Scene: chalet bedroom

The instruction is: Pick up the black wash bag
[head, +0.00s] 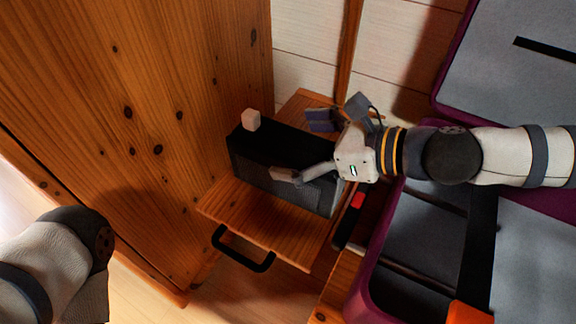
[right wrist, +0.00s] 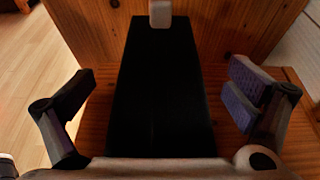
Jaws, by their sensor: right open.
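The black wash bag (head: 262,158) is a dark, boxy shape on a small wooden bedside surface (head: 235,217) beside the wardrobe. It fills the middle of the right wrist view (right wrist: 160,85). My right gripper (head: 303,147) is open over the bag, with one finger on each side of it. In the right wrist view my right gripper (right wrist: 157,105) shows clear gaps between both fingers and the bag. The bag's end nearest the wrist is hidden by the gripper body. My left arm shows at the lower left of the head view, but its gripper is out of view.
A small pale block (head: 251,120) shows at the bag's far end. The wooden wardrobe (head: 140,100) stands close on the left. A black handle (head: 243,250) juts from the wooden front. An open purple-edged suitcase (head: 410,240) lies at the right, beside a black-and-red object (head: 350,220).

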